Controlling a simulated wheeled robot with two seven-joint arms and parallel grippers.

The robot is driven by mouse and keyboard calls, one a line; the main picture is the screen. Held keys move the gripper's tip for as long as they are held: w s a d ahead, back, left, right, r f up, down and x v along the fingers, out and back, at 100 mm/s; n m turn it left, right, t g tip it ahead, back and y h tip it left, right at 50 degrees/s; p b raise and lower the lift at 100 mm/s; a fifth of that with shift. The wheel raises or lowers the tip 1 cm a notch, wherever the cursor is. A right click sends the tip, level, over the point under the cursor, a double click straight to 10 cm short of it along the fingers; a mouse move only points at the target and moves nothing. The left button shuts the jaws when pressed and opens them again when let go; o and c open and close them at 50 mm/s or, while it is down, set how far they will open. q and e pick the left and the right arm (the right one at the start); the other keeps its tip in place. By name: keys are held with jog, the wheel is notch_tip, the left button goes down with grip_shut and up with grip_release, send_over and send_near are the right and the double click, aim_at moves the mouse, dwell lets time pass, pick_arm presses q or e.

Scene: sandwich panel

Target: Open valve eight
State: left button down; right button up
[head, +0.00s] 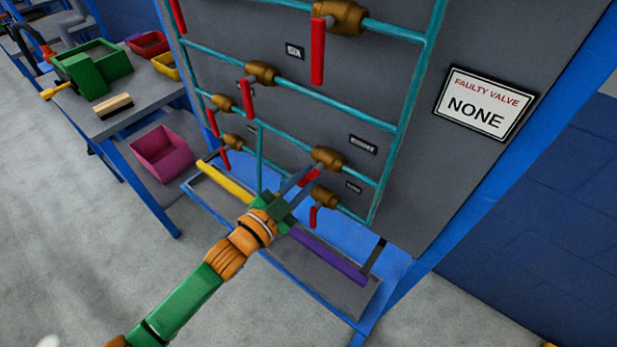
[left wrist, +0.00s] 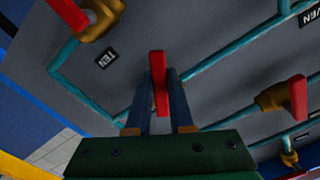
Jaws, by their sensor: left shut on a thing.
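The panel (head: 390,90) carries brass valves with red lever handles on teal pipes. My left gripper (head: 303,182) is at a lower valve (head: 327,158), its fingers shut on that valve's red handle (head: 312,175). In the left wrist view, the red handle (left wrist: 158,85) stands between the two fingers, and the valve body behind it is hidden. Another valve (head: 325,197) with a hanging red handle sits just below right. The right gripper is not in view.
A "FAULTY VALVE NONE" sign (head: 487,104) hangs at the right. A tray with a yellow bar (head: 223,182) and a purple bar (head: 330,258) lies below the panel. A side table (head: 135,112) with green bins stands left, above a pink bin (head: 163,155).

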pick_arm(q)
jog(key=shift+a+r+m, duration=0.1)
jog(key=shift+m, duration=0.4)
jog(key=c, duration=0.8)
grip_release()
jog(key=shift+w, duration=0.1)
jog(key=shift+s+a, duration=0.15)
jog(key=shift+s, duration=0.15)
jog(key=v, duration=0.6)
jog(key=shift+s+b, duration=0.15)
jog(key=shift+b, duration=0.3)
